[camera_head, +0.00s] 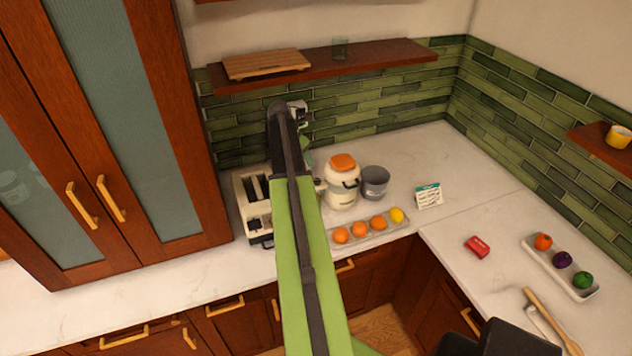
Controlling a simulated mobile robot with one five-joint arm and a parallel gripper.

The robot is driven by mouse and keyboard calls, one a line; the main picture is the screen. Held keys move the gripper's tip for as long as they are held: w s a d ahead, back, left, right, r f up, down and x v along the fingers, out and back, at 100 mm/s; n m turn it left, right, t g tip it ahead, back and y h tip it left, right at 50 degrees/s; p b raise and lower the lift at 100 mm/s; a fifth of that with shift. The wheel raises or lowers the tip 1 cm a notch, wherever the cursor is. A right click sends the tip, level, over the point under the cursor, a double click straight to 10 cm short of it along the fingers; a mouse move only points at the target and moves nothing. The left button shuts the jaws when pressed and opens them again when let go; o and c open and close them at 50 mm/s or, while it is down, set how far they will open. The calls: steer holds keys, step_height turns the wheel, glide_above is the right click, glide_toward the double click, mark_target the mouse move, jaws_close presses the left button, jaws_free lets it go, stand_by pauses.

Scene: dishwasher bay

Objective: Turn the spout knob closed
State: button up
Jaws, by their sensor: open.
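I cannot make out a spout knob clearly. A white jar (341,190) with an orange lid and a dark band or handle stands on the counter, just right of my arm. A small pale part juts from its left side, partly hidden by my arm; I cannot tell whether it is a spout. My gripper (299,110) is at the far end of my green and black arm, in front of the green tiles and below the shelf. It is open, with nothing visible in it, and is apart from the jar in the picture.
A toaster (250,205) stands left of my arm. A grey pot (375,182) is beside the jar, with a tray of fruit (367,240) in front. A small card (428,196) stands farther right. The wooden shelf (380,58) overhangs the back. The right back counter is clear.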

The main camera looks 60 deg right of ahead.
mark_target(317, 180)
steer(key=b+x, duration=1.2)
steer(key=x, duration=0.3)
steer(key=shift+s+d+f+b, duration=0.1)
steer(key=shift+s+d+b, duration=0.1)
steer(key=shift+b, duration=0.2)
jaws_close()
